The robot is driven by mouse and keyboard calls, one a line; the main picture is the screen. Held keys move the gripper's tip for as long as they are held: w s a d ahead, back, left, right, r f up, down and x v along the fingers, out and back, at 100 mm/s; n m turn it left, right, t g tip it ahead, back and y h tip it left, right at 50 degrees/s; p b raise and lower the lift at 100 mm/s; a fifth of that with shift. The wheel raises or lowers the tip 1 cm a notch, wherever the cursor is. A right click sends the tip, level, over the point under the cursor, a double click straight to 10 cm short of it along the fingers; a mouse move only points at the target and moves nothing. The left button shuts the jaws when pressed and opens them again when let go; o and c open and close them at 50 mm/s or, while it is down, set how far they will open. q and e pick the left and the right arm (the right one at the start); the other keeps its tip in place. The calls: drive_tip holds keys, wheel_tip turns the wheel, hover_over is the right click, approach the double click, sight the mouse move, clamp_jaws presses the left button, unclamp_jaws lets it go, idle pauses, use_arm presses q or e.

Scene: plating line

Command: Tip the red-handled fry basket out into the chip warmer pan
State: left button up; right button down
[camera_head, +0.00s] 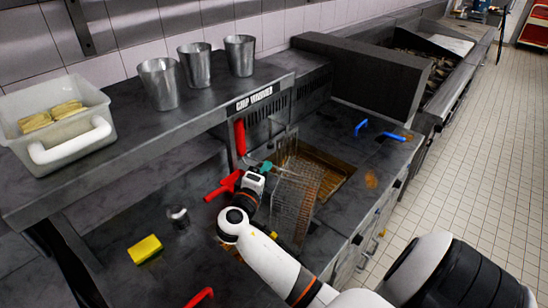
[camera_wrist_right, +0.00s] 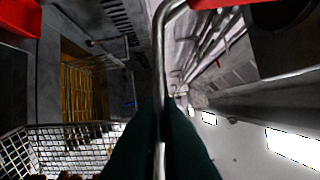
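A wire mesh fry basket (camera_head: 292,200) hangs tilted beside and partly over the fryer well (camera_head: 338,180); its mesh also shows in the wrist view (camera_wrist_right: 75,140). My right gripper (camera_head: 264,168) has dark teal fingers, shut on a metal rod of the basket's handle (camera_wrist_right: 160,60). Red handle grips show upright (camera_head: 240,137) and lying lower (camera_head: 222,186); I cannot tell which belongs to the held basket. The chip warmer label (camera_head: 254,99) is on the shelf edge. I cannot make out the pan or the basket's contents clearly. My left gripper is not in view.
The shelf holds a white tub (camera_head: 60,125) and three metal cups (camera_head: 195,65). A yellow sponge (camera_head: 145,249) and a small shaker (camera_head: 178,216) are on the counter. Blue handles (camera_head: 361,127) lie beyond the fryer. Another red handle (camera_head: 200,297) is at the front.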

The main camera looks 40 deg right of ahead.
drive_tip(key=w+a+f+n+b, duration=0.4)
drive_tip(key=w+f+b, duration=0.1)
drive_tip(key=w, duration=0.3)
drive_tip(key=w+a+f+n+b, duration=0.4)
drive_tip(key=w+f+n+b, duration=0.1)
drive_tip(key=w, duration=0.3)
drive_tip(key=shift+a+f+n+b, duration=0.25)
drive_tip(key=shift+f+b, duration=0.25)
drive_tip(key=shift+b, duration=0.35)
drive_tip(key=shift+w, duration=0.1)
idle(0.8)
